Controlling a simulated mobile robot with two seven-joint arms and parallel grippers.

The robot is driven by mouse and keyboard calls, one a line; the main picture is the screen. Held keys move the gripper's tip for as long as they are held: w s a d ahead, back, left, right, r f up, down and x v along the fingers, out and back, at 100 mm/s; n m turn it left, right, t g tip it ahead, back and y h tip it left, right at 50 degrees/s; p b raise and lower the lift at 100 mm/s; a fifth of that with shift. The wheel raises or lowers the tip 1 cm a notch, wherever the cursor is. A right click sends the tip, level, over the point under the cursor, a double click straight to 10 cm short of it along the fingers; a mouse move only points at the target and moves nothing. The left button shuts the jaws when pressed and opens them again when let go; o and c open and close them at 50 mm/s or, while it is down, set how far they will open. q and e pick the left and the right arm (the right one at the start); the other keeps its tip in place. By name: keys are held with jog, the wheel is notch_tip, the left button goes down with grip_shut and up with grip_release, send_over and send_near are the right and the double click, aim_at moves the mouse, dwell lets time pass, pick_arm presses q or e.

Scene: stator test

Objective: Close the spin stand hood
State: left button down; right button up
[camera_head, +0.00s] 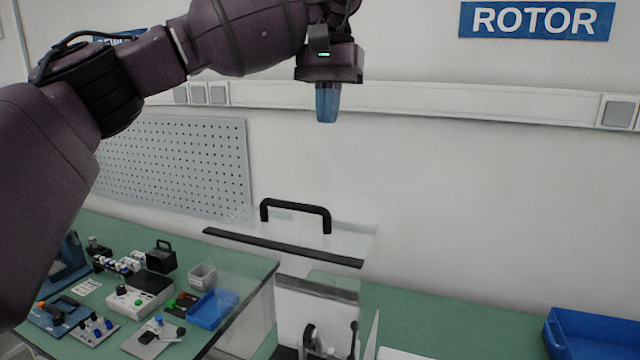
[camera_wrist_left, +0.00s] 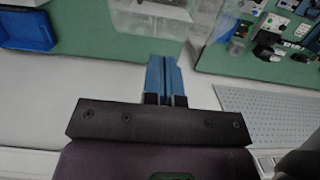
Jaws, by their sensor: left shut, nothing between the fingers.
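The spin stand hood is a clear panel with a dark strip (camera_head: 283,247) and a black bar handle (camera_head: 295,206) along its upper part, in the middle of the head view. It stands up above the spin stand, whose dark parts (camera_head: 313,340) show at the bottom edge; the lower parts are cut off. My left gripper (camera_head: 327,118) points down above and slightly right of the handle, apart from it. Its blue fingers are shut and empty; they also show in the left wrist view (camera_wrist_left: 162,62). My right gripper is not in view.
A blue bin (camera_head: 592,335) sits on the right of the green bench. On the left bench are a blue tray (camera_head: 213,308), a small grey bin (camera_head: 203,275) and several devices. A perforated panel (camera_head: 175,165) and a wall duct (camera_head: 450,101) are behind. The bench between hood and bin is clear.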

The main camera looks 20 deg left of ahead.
pick_arm(q)
send_near(317, 225)
jog(key=shift+w+f+p, duration=0.2)
jog(key=shift+w, duration=0.3)
jog(key=shift+w+f+p, duration=0.15)
jog(key=shift+w, duration=0.4)
jog(key=shift+s+a+f, duration=0.1)
jog(key=shift+s+f, duration=0.85)
jog(key=shift+s, duration=0.05)
jog(key=shift+s+f+p, duration=0.3)
jog(key=shift+s+f, duration=0.15)
jog(key=shift+s, duration=0.15)
